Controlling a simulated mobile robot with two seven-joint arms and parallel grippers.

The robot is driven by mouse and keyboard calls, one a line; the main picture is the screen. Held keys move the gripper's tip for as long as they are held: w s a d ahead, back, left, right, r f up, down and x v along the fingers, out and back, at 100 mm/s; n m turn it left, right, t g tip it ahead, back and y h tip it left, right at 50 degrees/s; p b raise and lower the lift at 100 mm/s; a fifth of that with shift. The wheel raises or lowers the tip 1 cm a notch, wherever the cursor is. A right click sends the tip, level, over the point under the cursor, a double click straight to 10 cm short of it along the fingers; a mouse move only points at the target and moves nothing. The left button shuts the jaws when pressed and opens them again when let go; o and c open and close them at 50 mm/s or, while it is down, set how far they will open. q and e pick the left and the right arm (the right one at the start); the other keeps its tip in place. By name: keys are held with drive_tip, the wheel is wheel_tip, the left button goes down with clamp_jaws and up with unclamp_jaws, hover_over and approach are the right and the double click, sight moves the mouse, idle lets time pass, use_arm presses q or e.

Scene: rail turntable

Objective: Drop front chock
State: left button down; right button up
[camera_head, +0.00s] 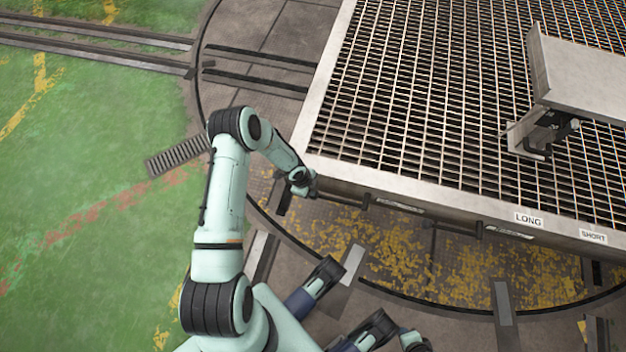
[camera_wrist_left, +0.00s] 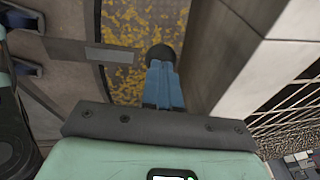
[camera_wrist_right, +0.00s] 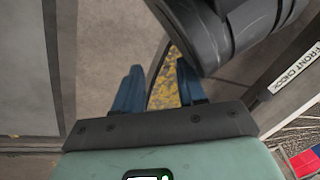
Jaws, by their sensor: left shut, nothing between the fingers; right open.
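The label FRONT CHOCK (camera_wrist_right: 294,70) shows on a pale metal edge in the right wrist view. I cannot make out the chock itself. My left gripper (camera_head: 306,188) is at the left front corner of the grated platform (camera_head: 318,170), just below its edge. In the left wrist view its blue fingers (camera_wrist_left: 160,68) are together and empty. A dark round knob (camera_wrist_left: 160,52) shows right at their tips; I cannot tell whether they touch. My right gripper (camera_wrist_right: 158,75) is open and empty in the right wrist view, with the label to its right; I cannot pick it out in the head view.
Dark bars run under the platform's front edge, one near a black bracket (camera_head: 478,230). Labels LONG (camera_head: 528,219) and SHORT (camera_head: 593,237) are on that edge. A metal block (camera_head: 580,75) stands on the grating. Green floor (camera_head: 80,200) at left is clear.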

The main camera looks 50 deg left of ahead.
use_arm(q)
drive_tip(key=shift+s+a+f, duration=0.1)
drive_tip(key=shift+a+f, duration=0.05)
drive_tip(key=shift+f, duration=0.55)
drive_tip(key=shift+s+f+b, duration=0.2)
drive_tip(key=shift+f+b, duration=0.1)
drive_tip(key=shift+b, duration=0.05)
use_arm(e)
drive_tip(key=shift+s+d+f+g, duration=0.2)
drive_tip(key=shift+s+f+g, duration=0.2)
drive_tip(key=shift+s+f, duration=0.6)
drive_tip(key=shift+r, duration=0.1)
use_arm(q)
drive_tip(key=shift+a, duration=0.1)
